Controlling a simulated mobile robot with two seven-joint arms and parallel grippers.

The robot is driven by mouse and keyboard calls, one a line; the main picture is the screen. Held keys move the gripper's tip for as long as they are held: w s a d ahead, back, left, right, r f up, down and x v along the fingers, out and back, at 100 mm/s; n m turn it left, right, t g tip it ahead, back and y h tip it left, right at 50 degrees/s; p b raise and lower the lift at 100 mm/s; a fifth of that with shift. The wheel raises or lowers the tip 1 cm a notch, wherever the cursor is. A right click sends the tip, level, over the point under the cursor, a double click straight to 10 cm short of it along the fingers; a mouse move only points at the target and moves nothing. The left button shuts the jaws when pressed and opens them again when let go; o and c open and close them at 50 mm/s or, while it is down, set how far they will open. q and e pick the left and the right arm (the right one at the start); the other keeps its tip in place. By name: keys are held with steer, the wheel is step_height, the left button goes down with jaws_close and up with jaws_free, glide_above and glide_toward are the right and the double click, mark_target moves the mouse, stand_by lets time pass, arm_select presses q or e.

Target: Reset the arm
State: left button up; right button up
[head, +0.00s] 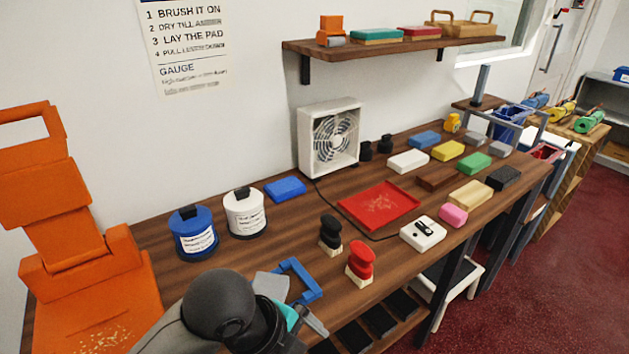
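A big orange device (98,265) stands at the left end of the counter. Its orange upright arm (52,185) is raised above the base, tilts back to the left and has an open loop handle (25,128) at its top. Crumb-like yellow specks lie on the front of its base. My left arm comes in at the bottom, right of the orange device and apart from it in the picture. My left gripper (292,308) is near a blue open frame (300,280) at the counter's front; its joint covers much of the fingers, so I cannot tell its opening. My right gripper is not in view.
Blue (193,232) and white (245,211) lidded pots stand right of the orange device. Black (330,231) and red (361,256) knob-handled brushes, a red tray (379,207), a white fan (329,138) and several coloured blocks fill the counter. A shelf (400,43) overhangs the back.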

arm_select(q)
steer(key=s+a+f+n+y, duration=0.1)
steer(key=s+a+f+n, duration=0.2)
steer(key=a+n, duration=0.35)
steer(key=s+a+f+n+t+y, duration=0.1)
steer(key=s+a+f+n+y, duration=0.2)
steer(key=n, duration=0.6)
steer(key=s+a+f+n, duration=0.2)
steer(key=s+a+n, duration=0.25)
steer(key=n, duration=0.35)
step_height(320, 180, down, 21)
steer(key=s+a+f+m+g, duration=0.1)
steer(key=s+a+f+g, duration=0.1)
steer(key=s+f, duration=1.2)
steer(key=shift+s+a+f, duration=0.4)
steer(key=shift+s+a, duration=0.15)
steer(key=shift+s, duration=0.7)
